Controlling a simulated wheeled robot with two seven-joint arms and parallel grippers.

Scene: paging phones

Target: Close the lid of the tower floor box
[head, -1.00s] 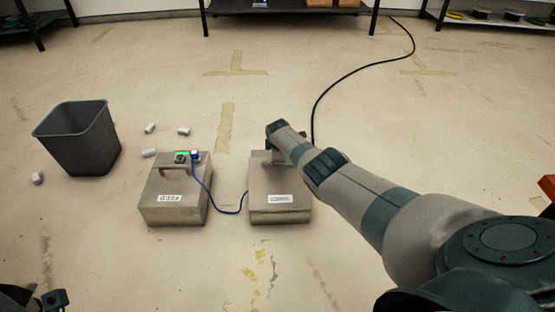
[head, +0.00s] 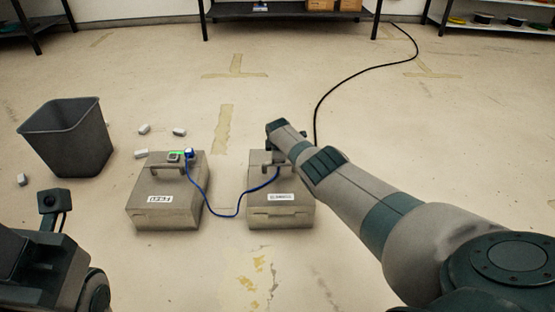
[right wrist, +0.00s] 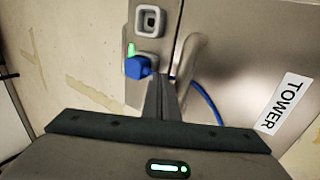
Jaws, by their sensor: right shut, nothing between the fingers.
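The tower floor box (head: 298,218) is the right of two grey-beige boxes on the floor. Its lid (head: 258,190) looks flat in the head view; I cannot tell if it is fully flush. In the right wrist view the lid (right wrist: 235,65) carries a TOWER label (right wrist: 286,104), beside a pale handle, a square socket (right wrist: 150,20) and a blue plug (right wrist: 138,68) with a green light. My right gripper (right wrist: 160,100) is shut and empty, close over the box near the handle. Its tips are mostly hidden in the head view.
The other floor box (head: 166,211) stands just left, with a handle and green light. A blue cable (head: 222,214) links both boxes. A black cable (head: 345,78) runs behind. Floor in front is clear.

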